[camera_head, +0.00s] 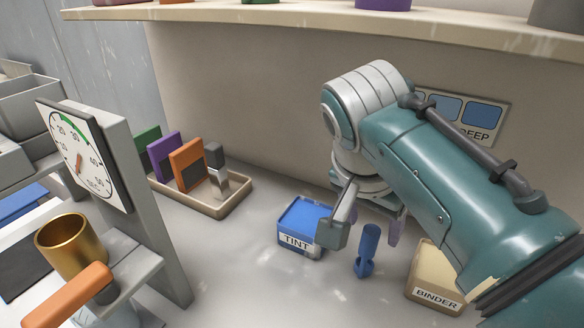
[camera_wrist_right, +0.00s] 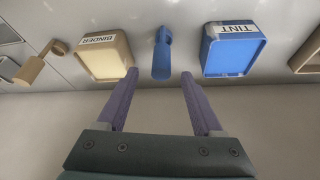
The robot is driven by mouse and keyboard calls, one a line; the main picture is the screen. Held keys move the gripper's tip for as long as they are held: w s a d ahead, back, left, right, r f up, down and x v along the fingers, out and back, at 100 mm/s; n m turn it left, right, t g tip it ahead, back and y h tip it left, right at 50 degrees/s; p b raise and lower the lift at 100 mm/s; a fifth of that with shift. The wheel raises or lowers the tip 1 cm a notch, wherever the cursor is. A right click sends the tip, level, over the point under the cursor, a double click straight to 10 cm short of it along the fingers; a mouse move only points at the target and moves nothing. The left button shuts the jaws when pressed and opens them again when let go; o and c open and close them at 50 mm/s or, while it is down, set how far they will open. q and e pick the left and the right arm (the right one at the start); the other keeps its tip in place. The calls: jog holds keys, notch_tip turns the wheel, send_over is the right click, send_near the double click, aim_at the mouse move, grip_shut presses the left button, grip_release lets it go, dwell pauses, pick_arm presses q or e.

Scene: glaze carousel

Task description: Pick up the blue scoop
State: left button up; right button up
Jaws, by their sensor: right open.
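The blue scoop (camera_head: 369,246) stands on the grey worktop between the TINT box and the BINDER box, its handle up. It also shows in the right wrist view (camera_wrist_right: 162,52), centred just beyond the fingertips. My right gripper (camera_head: 367,222) is open, with its fingers above and to either side of the scoop handle in the head view. In the right wrist view the gap between the two purple fingers (camera_wrist_right: 160,74) is empty and lines up with the scoop. My left gripper is not in view.
The blue TINT box (camera_head: 304,217) is close left of the scoop, the BINDER box (camera_head: 433,298) right. A tan scoop (camera_wrist_right: 38,65) lies beyond BINDER. A dial scale (camera_head: 85,160) with a gold cup (camera_head: 70,246) and a sample tray (camera_head: 225,205) stand left. A shelf (camera_head: 330,20) overhangs.

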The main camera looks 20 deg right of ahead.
aim_at(373, 226)
jog(key=x, duration=0.3)
jog(key=shift+w+d+f+b, duration=0.1)
jog(key=shift+w+f+b, duration=0.05)
jog(key=shift+b, duration=0.2)
grip_shut()
dwell(0.4)
